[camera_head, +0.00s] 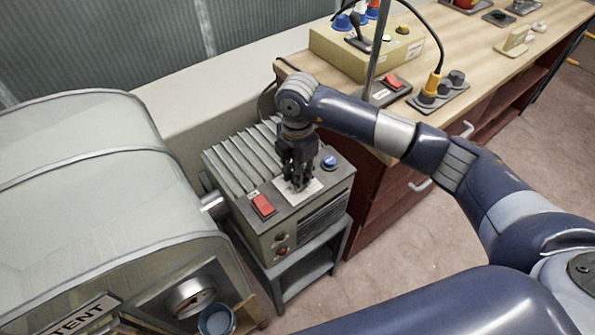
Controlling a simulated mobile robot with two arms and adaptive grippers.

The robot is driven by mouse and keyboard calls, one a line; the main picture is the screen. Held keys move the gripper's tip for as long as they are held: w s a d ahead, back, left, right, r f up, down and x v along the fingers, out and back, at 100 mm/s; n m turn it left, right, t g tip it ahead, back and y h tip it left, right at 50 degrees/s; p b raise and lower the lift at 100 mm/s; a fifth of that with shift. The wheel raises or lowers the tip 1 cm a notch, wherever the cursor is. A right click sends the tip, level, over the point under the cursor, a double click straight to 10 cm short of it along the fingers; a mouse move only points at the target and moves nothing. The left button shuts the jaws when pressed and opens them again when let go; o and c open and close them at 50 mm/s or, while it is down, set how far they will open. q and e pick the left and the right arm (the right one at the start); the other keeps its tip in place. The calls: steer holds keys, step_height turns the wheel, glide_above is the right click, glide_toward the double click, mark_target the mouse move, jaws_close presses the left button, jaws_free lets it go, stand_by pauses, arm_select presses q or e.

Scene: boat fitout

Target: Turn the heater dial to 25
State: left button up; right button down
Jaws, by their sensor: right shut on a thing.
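The heater (250,216) is a grey-beige box with a ribbed top, standing on a small dark stand. A pale dial plate (312,188) lies on its top panel. My right gripper (298,184) points down onto this plate and is shut on the heater dial, which the fingers hide. The dial's pointer and numbers cannot be read. A red rocker switch (263,205) and a blue knob (329,161) flank the plate. My left gripper is not in view.
A large grey rounded tank (90,190) stands close on the left. A wooden workbench (470,50) runs behind, with a yellow-beige control box (345,50), a yellow plug (431,86) in a socket strip and a thin upright pole. Open floor (400,235) lies at right.

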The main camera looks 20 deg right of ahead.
steer(key=shift+w+r+m, duration=0.1)
steer(key=shift+m, duration=0.5)
steer(key=c, duration=1.3)
jaws_free()
step_height(320, 180, up, 12)
